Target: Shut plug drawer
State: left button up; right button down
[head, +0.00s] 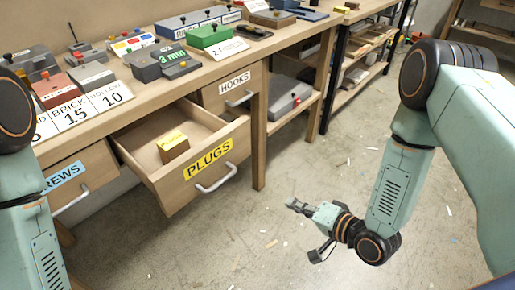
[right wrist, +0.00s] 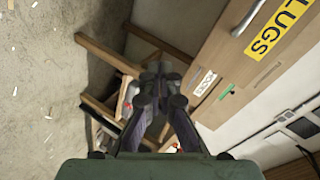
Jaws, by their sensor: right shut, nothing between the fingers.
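The plug drawer (head: 205,185) is a wooden drawer with a yellow PLUGS label and a pale bar handle (head: 217,180). It stands pulled out of the bench, and a small box with a yellow top (head: 173,147) sits inside. My right gripper (head: 292,204) is shut and empty, to the right of the drawer front and apart from it. In the right wrist view its fingers (right wrist: 160,72) are together, with the drawer's PLUGS front (right wrist: 262,52) at upper right. My left arm shows at the left edge; its gripper is out of view.
The HOOKS drawer (head: 235,88) is beside the plug drawer, and the SCREWS drawer (head: 75,180) is at left; both look closed. The bench top (head: 150,95) carries several blocks and cards. A bench leg (head: 259,150) stands behind. The floor (head: 330,160) right of the drawer is mostly clear.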

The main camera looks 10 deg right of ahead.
jog(key=w+r+m+t+y, duration=0.3)
jog(key=r+y, duration=0.1)
jog(key=r, duration=0.3)
jog(key=b, duration=0.3)
send_near(244, 144)
jog(key=x, duration=0.6)
jog(key=shift+w+a+f, duration=0.15)
jog(key=shift+w+a, duration=0.15)
jog(key=shift+w, duration=0.15)
